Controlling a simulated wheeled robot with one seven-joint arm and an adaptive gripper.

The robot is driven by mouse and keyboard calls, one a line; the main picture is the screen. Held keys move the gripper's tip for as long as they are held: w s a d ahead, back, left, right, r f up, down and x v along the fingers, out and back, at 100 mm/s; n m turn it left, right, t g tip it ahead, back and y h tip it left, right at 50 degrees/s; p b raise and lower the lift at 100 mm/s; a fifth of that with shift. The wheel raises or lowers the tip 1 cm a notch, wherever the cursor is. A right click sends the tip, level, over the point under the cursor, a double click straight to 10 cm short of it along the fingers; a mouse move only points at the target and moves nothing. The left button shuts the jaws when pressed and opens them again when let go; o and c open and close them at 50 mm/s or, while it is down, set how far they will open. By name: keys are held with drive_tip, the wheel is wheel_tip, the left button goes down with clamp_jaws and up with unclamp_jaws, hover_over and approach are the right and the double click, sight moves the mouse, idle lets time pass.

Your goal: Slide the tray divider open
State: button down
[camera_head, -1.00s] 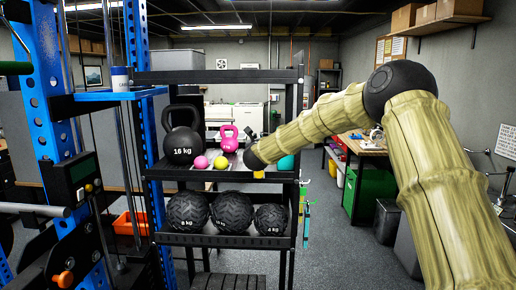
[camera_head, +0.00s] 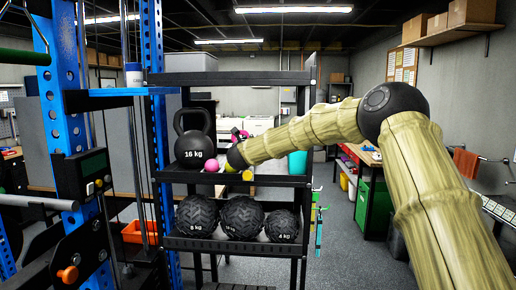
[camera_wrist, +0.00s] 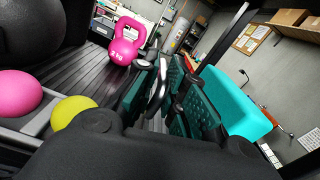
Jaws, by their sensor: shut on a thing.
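The middle shelf tray (camera_head: 265,180) of the black rack holds kettlebells and small balls. In the wrist view its dark slatted floor (camera_wrist: 85,88) shows. My gripper (camera_wrist: 165,92) is over this tray, its dark teal fingers closed around a thin grey-white piece. That piece is mostly hidden by the fingers; I cannot tell for sure that it is the tray divider. In the head view my black wrist (camera_head: 238,157) hides the fingers. A pink kettlebell (camera_wrist: 126,42) stands left of and beyond the fingers. A yellow ball (camera_wrist: 72,110) and a pink ball (camera_wrist: 18,93) lie at the left.
A black 16 kg kettlebell (camera_head: 194,140) stands at the tray's left. A turquoise box-like thing (camera_wrist: 238,102) stands close right of my fingers. Several black medicine balls (camera_head: 242,217) lie on the lower shelf. A blue rack post (camera_head: 154,130) stands left of the shelves.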

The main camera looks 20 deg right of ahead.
drive_tip(key=shift+w+a+f, duration=0.15)
drive_tip(key=shift+w+a, duration=0.2)
drive_tip(key=shift+a, duration=0.45)
drive_tip(key=c, duration=1.5)
unclamp_jaws()
drive_tip(key=v, duration=1.2)
